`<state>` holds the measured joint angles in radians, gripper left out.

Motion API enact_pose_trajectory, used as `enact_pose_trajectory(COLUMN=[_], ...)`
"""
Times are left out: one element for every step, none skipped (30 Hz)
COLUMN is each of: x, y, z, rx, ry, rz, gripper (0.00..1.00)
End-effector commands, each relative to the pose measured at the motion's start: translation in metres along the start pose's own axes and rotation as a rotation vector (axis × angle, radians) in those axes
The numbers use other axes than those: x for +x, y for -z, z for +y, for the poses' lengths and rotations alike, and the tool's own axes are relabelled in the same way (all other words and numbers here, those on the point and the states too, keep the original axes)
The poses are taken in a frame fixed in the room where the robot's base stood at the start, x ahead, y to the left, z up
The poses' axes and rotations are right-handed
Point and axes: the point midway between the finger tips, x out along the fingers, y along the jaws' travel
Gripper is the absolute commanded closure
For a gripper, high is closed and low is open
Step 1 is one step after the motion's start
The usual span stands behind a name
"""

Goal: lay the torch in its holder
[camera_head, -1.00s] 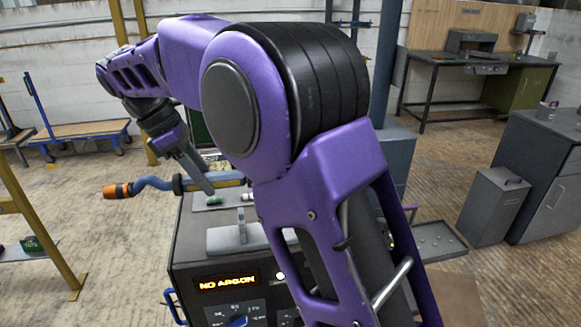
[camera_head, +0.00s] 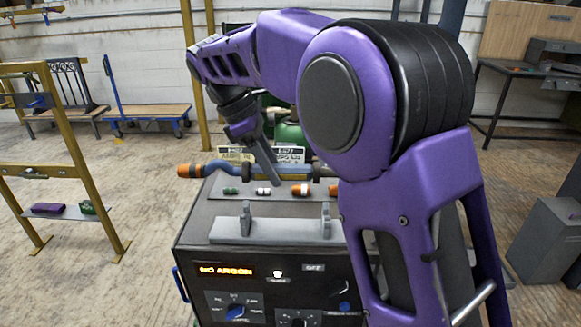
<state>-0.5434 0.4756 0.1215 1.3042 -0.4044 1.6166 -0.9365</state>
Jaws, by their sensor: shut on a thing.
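The torch (camera_head: 223,169) has a wavy blue body with dark bands and an orange end pointing left. My gripper (camera_head: 264,172) is shut on it near its middle. The torch is roughly level above the back part of the welding machine top. Its right end is partly hidden behind my arm. The holder (camera_head: 270,232) is a grey plate with two upright forks, on the front part of the machine top. It is empty. The torch shows farther back than the holder and apart from it.
Small coloured parts lie on a grey strip (camera_head: 213,194) behind the holder. The machine front (camera_head: 255,300) has knobs and a lit "NO ARGON" display (camera_head: 225,270). A green cylinder (camera_head: 290,134) and sign plates stand behind. A yellow frame (camera_head: 85,150) is at left, with open floor between.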

Motion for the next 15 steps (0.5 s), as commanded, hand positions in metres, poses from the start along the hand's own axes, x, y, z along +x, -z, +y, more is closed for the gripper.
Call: enact_pose_trajectory(x=[-0.001,-0.001,-0.001,-0.001,0.0,0.0,0.001,0.002,0.003,0.004,0.006,0.008,0.01,0.012,0.016], y=[0.0,0.0,0.0,0.0,0.0,0.0,0.001,0.001,0.002,0.002,0.003,0.004,0.005,0.006,0.007], z=[0.0,0.0,0.0,0.0,0.0,0.0,0.0,0.0,0.0,0.0,0.0,0.0,0.0,0.0,0.0], rx=[0.0,0.0,0.0,0.0,0.0,0.0,0.0,0.0,0.0,0.0,0.0,0.0,-0.001,-0.001,-0.001], ry=[-0.002,-0.002,-0.002,-0.002,-0.001,-0.001,-0.001,-0.001,-0.001,-0.001,-0.001,-0.002,-0.001,0.0,0.0], rz=[0.001,0.001,0.001,0.001,0.001,0.0,0.0,0.0,0.0,0.0,0.0,0.0,0.0,0.0,-0.001], gripper=[1.0,1.0,1.0,1.0,1.0,1.0,1.0,1.0,1.0,1.0,1.0,1.0,1.0,1.0,1.0])
